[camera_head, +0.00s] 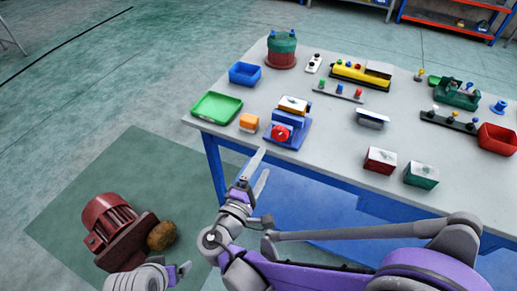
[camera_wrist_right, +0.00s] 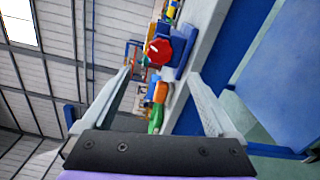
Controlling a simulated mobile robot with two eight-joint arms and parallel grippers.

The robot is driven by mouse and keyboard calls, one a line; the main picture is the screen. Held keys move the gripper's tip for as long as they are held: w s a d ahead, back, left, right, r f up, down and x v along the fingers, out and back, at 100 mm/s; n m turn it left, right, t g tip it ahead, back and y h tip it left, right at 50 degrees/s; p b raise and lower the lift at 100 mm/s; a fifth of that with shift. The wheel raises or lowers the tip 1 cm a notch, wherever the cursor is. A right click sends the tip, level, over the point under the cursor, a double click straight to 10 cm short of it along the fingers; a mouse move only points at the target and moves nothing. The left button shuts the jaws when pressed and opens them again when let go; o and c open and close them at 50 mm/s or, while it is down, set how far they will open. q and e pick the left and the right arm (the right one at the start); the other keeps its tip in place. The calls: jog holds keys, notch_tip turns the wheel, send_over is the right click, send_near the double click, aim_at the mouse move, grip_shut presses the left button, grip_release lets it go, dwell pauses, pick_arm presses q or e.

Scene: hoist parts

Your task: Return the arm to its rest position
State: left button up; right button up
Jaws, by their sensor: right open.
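My right gripper (camera_head: 262,163) is open and empty in the head view. It is in front of the near edge of the table (camera_head: 335,150), with its fingers pointing towards the table. The right wrist view shows its two fingers (camera_wrist_right: 158,80) spread, with nothing held between them. Part of my left gripper (camera_head: 178,273) shows at the bottom left of the head view, near the red motor (camera_head: 115,222). Its jaws are not clear enough to judge.
A blue block with a red knob (camera_head: 287,128), an orange block (camera_head: 249,122) and a green tray (camera_head: 216,106) are near the table's left corner. Red (camera_head: 380,160) and green (camera_head: 421,175) boxes sit near the front edge. Floor left of the table is mostly open.

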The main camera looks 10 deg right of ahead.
jog(key=s+d+f+m+g+y+p, duration=0.1)
jog(key=s+d+m+g+y+p, duration=0.2)
jog(key=d, duration=0.4)
jog(key=s+d+f+m+g+y+p, duration=0.1)
jog(key=s+d+m+g+p, duration=0.25)
jog(key=s+d+g, duration=0.2)
jog(key=s+a+r+m+g+y+p, duration=0.1)
jog(key=s+a+r+m+y+p, duration=0.1)
jog(key=s+m+y+p, duration=0.2)
jog(key=s+m+y, duration=0.2)
jog(key=s, duration=0.1)
jog(key=shift+s+a+r+m, duration=0.15)
jog(key=shift+s+a+m, duration=0.15)
jog(key=shift+m, duration=0.05)
